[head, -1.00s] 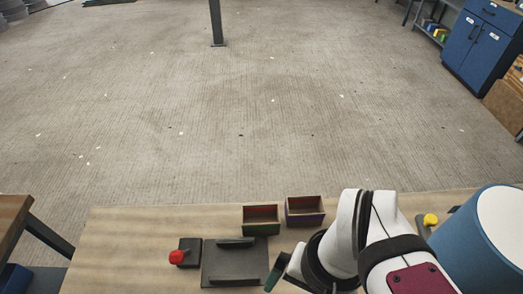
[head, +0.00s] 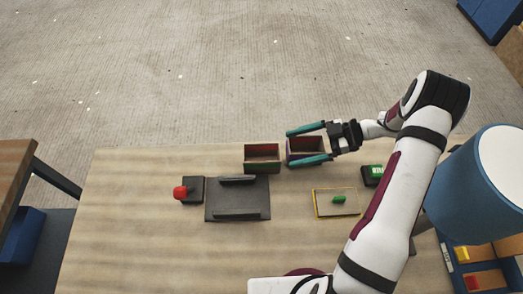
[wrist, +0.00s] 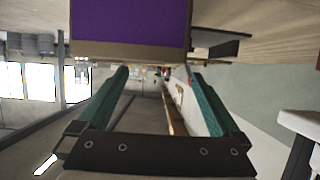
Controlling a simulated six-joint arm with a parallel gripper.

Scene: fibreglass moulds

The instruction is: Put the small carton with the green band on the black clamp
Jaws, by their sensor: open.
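The small open carton with the green band (head: 262,167) stands on the table, just behind the black clamp (head: 222,203), in the head view. The clamp is a dark plate with two raised bars and nothing on it. A second open carton with a purple band (head: 305,143) stands to the right of the green-banded one. My gripper (head: 289,149) is open, its teal fingers passing above or beside the purple-banded carton. In the wrist view that carton's purple side (wrist: 130,22) fills the top, beyond the open fingers of my gripper (wrist: 160,75). Nothing is held.
A red knob on a black block (head: 190,190) is left of the clamp. A yellow-edged plate with a green piece (head: 325,208), a black box with a green top (head: 373,175) and a blue drum (head: 475,190) are on the right. The table's left front is clear.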

